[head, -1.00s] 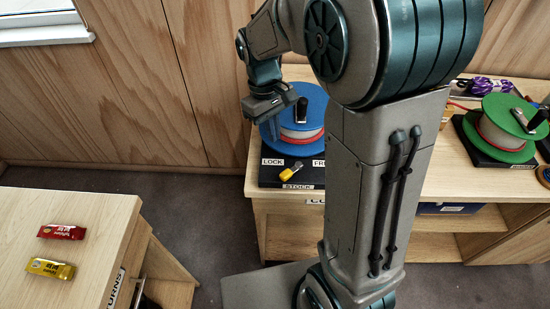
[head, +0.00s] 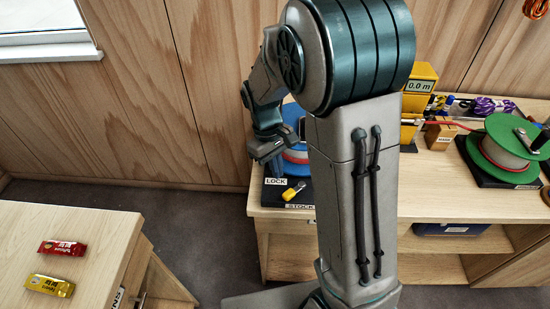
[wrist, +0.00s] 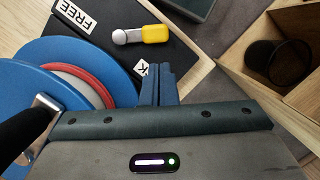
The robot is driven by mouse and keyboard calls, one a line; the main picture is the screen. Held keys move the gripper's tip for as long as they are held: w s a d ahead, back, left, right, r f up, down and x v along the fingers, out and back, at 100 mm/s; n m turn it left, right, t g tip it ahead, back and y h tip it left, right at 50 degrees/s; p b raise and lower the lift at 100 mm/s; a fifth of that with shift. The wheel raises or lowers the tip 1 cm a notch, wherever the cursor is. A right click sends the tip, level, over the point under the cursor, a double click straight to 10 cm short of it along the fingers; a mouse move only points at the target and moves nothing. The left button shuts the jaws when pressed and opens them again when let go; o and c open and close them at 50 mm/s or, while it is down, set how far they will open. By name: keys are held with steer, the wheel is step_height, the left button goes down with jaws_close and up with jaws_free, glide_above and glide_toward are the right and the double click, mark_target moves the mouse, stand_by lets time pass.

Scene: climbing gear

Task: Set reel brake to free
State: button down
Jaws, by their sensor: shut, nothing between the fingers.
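The brake lever (head: 294,190) has a yellow handle and a silver pivot end. It lies on the black base (head: 270,196) of the blue reel (head: 292,163). Its handle points to the lower left, toward the side of the LOCK label (head: 276,181). In the wrist view the lever (wrist: 150,34) points away from the FREE label (wrist: 75,17). My gripper (head: 272,154) is shut and empty above the base's left part, beside the reel. In the wrist view its fingertips (wrist: 160,82) appear by the partly hidden LOCK label, apart from the lever. My arm hides the FREE label in the head view.
A silver crank with a black grip (wrist: 38,115) stands on the reel close to my gripper. A green reel (head: 500,146) and a yellow meter (head: 417,88) stand to the right on the bench (head: 420,194). Two wrapped bars (head: 62,248) lie on the left table.

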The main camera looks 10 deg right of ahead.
mark_target(294, 191)
steer(key=x, duration=0.5)
steer(key=shift+s, duration=0.1)
stand_by(0.4)
steer(key=shift+s+n, duration=0.15)
steer(key=shift+n, duration=0.35)
